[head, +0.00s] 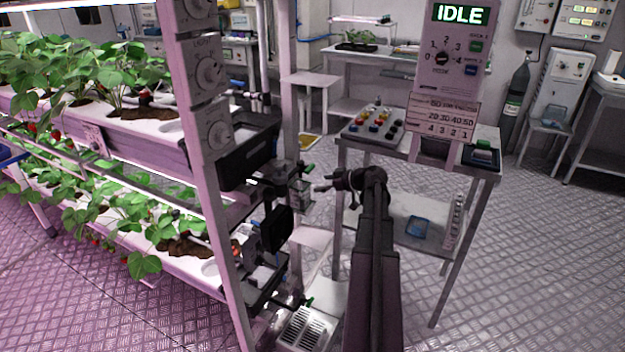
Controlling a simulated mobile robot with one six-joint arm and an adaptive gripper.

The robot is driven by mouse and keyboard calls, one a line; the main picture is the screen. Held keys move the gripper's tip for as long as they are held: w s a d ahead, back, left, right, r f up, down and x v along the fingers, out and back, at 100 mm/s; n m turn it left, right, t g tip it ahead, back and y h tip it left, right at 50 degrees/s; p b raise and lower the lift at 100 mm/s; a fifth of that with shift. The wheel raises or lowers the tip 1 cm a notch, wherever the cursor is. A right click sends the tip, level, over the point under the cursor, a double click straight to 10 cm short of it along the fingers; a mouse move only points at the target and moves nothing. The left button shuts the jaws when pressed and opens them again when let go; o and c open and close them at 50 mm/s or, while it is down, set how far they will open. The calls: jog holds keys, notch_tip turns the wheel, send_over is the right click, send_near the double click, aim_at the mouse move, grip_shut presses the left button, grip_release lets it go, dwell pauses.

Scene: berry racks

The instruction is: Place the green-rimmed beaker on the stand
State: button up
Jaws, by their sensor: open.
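My gripper (320,186) is at the end of my dark arm, left of the middle of the view. It points left toward the rack's end, with its fingers apart and nothing seen between them. I cannot make out a green-rimmed beaker for certain. A small dark object with a green top (482,146) sits at the right end of the metal table (465,178); it is too small to identify. Small green parts (309,168) show beside the rack, close to my gripper. I cannot tell which thing is the stand.
The berry rack (205,200) with its knobs and dark fittings stands close on the left. A button box (373,128) and an IDLE panel (450,50) are at the table. A blue container (419,227) lies on its lower shelf. The floor (540,270) at right is clear.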

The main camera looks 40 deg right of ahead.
jog(key=p+v, duration=0.1)
jog(key=v, duration=0.2)
jog(key=shift+s+r, duration=0.1)
jog(key=shift+s, duration=0.05)
dwell(0.6)
